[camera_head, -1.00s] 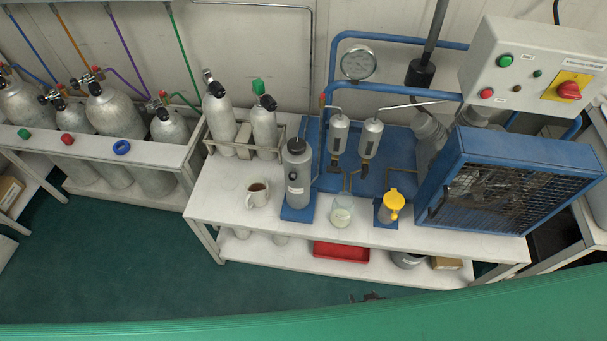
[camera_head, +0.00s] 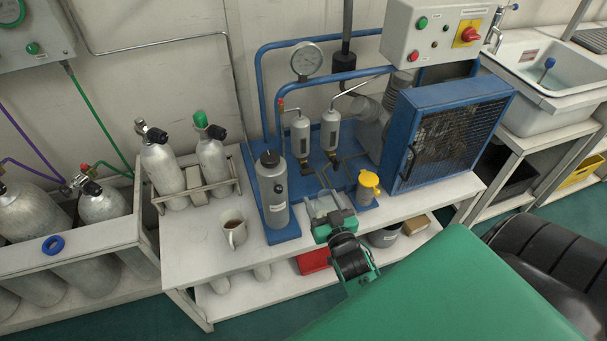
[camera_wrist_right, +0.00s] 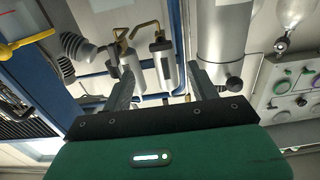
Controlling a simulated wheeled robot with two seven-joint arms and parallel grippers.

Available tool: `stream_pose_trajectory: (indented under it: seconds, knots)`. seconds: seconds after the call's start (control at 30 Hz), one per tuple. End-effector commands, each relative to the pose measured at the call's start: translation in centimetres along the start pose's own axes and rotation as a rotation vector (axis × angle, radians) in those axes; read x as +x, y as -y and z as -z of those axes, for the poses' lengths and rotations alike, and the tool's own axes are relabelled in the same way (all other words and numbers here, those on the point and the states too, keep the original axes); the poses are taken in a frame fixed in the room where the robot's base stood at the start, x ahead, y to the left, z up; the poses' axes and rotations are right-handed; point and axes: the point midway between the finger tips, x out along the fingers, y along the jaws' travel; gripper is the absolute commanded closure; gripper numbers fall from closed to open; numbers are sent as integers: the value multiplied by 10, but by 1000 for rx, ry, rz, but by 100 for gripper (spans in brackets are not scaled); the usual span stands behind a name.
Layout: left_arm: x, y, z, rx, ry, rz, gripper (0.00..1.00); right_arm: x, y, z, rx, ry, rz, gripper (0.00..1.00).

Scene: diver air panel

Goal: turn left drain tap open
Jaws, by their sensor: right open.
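Two grey separator cylinders stand on the blue back plate: the left one (camera_head: 300,136) and the right one (camera_head: 330,130). The left drain tap (camera_head: 304,163) is a small part under the left cylinder, with brass pipework nearby; its handle position is too small to tell. My right gripper (camera_head: 329,203) is open and empty over the table front, below and in front of the cylinders, apart from the tap. In the right wrist view, which is upside down, both cylinders and brass pipes show beyond the open fingers (camera_wrist_right: 162,88). My left gripper is not in view.
A large grey canister (camera_head: 272,192) stands left of the gripper. A yellow-topped cup (camera_head: 368,184) stands to its right. A mug (camera_head: 234,233) and a blue compressor cage (camera_head: 448,130) flank the area.

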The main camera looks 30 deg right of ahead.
Motion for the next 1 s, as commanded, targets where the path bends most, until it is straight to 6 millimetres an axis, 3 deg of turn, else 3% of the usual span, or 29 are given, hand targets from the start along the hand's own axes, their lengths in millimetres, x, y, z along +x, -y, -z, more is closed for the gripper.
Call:
stream_pose_trajectory:
  seconds: [0.53,0.7,1.0]
  knots:
    - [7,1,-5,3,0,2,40,96,0,0,1,1,1,40]
    - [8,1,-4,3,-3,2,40,111,1,-1,1,2,1,40]
    - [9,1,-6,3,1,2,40,116,1,-1,1,2,0,40]
